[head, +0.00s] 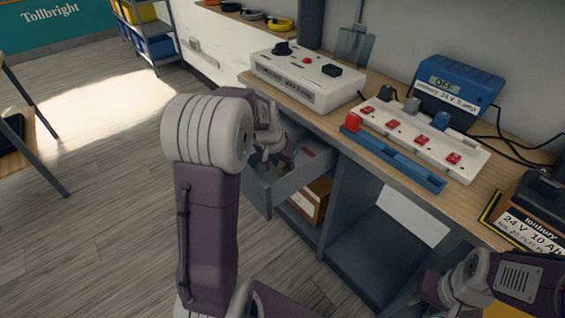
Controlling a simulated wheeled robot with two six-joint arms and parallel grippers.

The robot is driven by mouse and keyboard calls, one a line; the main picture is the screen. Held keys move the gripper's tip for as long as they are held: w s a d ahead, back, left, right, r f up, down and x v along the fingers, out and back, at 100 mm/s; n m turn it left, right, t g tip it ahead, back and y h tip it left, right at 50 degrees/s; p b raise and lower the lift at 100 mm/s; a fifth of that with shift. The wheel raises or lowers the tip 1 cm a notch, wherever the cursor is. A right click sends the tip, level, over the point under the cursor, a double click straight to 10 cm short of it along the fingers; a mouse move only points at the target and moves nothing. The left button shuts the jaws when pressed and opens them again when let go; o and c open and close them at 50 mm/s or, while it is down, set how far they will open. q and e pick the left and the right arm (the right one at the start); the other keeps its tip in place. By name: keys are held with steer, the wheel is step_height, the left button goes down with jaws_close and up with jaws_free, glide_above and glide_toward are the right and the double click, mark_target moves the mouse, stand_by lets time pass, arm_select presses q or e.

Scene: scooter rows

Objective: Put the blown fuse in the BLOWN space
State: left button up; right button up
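I cannot make out a fuse or a space marked BLOWN in the head view. A grey drawer (288,187) stands pulled out under the workbench, with small reddish and brownish things inside that are too small to tell. My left gripper (275,160) is at the drawer's opening, pointing down. Its fingers are small and partly hidden by my arm, so I cannot tell whether it is open or holds anything. My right gripper (432,290) is low at the right, in front of the bench's lower shelf. Its fingertips are not clear.
On the workbench (383,87) stand a white box with knobs (308,78), a white strip with red switches (425,138), a blue tray (395,160), a blue charger reading OFF (458,90) and a black battery (535,215). A cardboard box (312,200) sits below the drawer.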

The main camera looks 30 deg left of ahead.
arm_select(q)
steer(key=shift+r, duration=0.45)
steer(key=p+v, duration=0.4)
steer(key=v, duration=0.7)
steer(key=shift+s+r+p, duration=0.15)
steer(key=shift+s+p, duration=0.1)
steer(key=shift+p, duration=0.1)
